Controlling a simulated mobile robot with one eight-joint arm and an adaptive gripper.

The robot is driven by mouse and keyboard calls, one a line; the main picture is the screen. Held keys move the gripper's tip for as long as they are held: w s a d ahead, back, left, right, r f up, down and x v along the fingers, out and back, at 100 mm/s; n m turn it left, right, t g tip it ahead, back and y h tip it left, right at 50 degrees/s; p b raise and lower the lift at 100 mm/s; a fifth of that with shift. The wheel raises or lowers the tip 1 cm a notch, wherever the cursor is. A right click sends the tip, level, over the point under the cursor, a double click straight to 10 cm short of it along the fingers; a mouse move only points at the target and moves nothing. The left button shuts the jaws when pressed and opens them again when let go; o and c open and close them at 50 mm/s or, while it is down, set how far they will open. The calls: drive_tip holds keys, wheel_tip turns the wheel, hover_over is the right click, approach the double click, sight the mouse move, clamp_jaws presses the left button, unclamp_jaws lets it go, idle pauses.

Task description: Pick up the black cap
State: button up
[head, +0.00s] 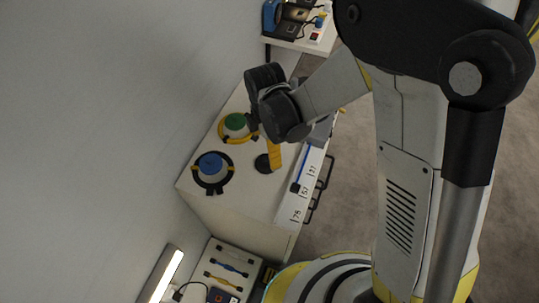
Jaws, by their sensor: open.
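A small flat black disc, which looks like the black cap (262,163), lies on the white cabinet top (240,192). My gripper (272,160) is above the cabinet. One yellow finger points down close beside the cap's right side in the picture; I cannot tell whether it touches it. The other finger is mostly hidden by my dark wrist. The gripper is open, and nothing is seen held in it.
A blue knob-like piece in a black ring (211,167) and a green one in a yellow ring (235,122) stand left of the cap. A blue-and-black tool (299,170) lies near the numbered front edge. A wall (110,110) borders the left.

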sight(266, 159)
wheel_tip(266, 159, down, 5)
drive_tip(key=shift+w+r+b, duration=0.1)
drive_tip(key=shift+b, duration=0.75)
drive_tip(key=f+b, duration=0.1)
drive_tip(key=f, duration=0.2)
drive_tip(key=f+b, duration=0.1)
drive_tip(key=f, duration=0.1)
drive_tip(key=shift+w+a+b, duration=0.1)
drive_tip(key=shift+w+b, duration=0.15)
drive_tip(key=shift+b, duration=0.05)
drive_tip(key=shift+r, duration=0.1)
drive_tip(key=c, duration=1.1)
